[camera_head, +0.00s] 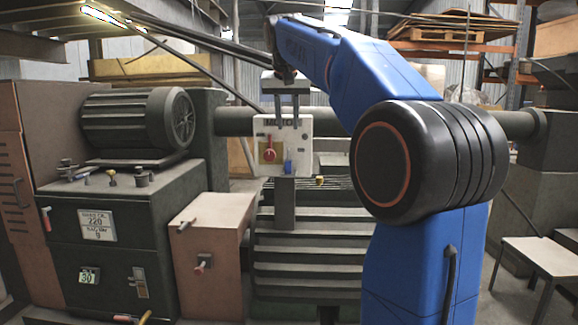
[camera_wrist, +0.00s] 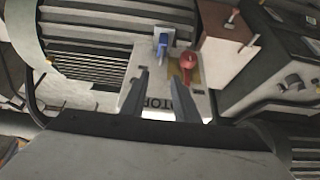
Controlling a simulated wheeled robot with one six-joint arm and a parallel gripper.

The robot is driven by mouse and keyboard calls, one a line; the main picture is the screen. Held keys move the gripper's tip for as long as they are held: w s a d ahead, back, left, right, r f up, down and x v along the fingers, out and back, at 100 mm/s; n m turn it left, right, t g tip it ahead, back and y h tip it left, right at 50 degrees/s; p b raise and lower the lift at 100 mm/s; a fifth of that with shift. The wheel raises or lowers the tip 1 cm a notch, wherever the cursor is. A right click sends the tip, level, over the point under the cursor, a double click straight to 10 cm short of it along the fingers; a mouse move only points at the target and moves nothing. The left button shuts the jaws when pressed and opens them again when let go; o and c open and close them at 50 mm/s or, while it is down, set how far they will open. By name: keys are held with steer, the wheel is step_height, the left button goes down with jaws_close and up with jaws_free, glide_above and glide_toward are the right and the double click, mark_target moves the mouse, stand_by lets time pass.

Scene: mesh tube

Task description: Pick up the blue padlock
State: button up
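The small blue padlock (camera_head: 288,167) is at the lower edge of the white panel marked "MOTO…" (camera_head: 300,140), right of a red rotary handle (camera_head: 269,154). In the wrist view the blue padlock (camera_wrist: 161,44) shows beyond the fingertips, beside the red handle (camera_wrist: 187,62). My gripper (camera_head: 287,123) points down in front of the panel, above the padlock. In the wrist view my gripper (camera_wrist: 165,78) has its two fingers apart with nothing between them. I cannot tell how the padlock is fastened.
A grey post (camera_head: 284,205) stands below the panel, with ribbed dark machine covers (camera_head: 310,240) around it. A pinkish box (camera_head: 212,235) with red-handled levers is at left, beside the dark motor cabinet (camera_head: 105,240). A horizontal pipe (camera_head: 235,121) runs behind the panel.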

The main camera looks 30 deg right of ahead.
glide_above(289, 161)
steer(key=f, duration=0.5)
steer(key=shift+s+a, duration=0.1)
steer(key=shift+a, duration=0.1)
steer(key=shift+s+x, duration=0.2)
steer(key=shift+x, duration=2.45)
steer(key=shift+a+f, duration=0.1)
steer(key=shift+a, duration=0.1)
jaws_close()
